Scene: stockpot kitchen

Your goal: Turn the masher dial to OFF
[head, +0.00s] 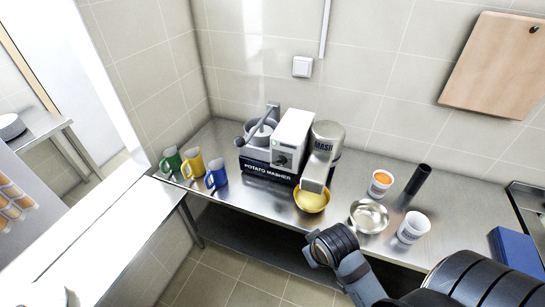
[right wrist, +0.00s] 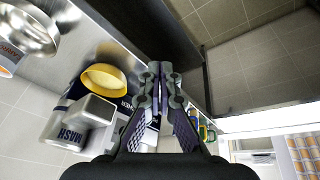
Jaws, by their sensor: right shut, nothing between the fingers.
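The potato masher machine stands on the steel counter against the back wall. It has a white housing (head: 293,130), a grey cylinder marked MASH (head: 327,138) and a dark base lettered POTATO MASHER (head: 268,171). A dark dial-like panel (head: 284,158) with a small green spot above it is on the white front; its setting is too small to read. In the right wrist view the machine's cylinder (right wrist: 68,122) shows left of my right gripper (right wrist: 154,70), whose fingers are together and empty. That gripper is in front of the counter, apart from the dial. My left gripper is out of view.
A yellow bowl (head: 312,201) sits under the machine's spout. A metal bowl (head: 369,216), white cups (head: 414,227) and a dark upright cylinder (head: 417,182) stand to the right. Green, yellow and blue mugs (head: 216,174) stand left. The floor before the counter is clear.

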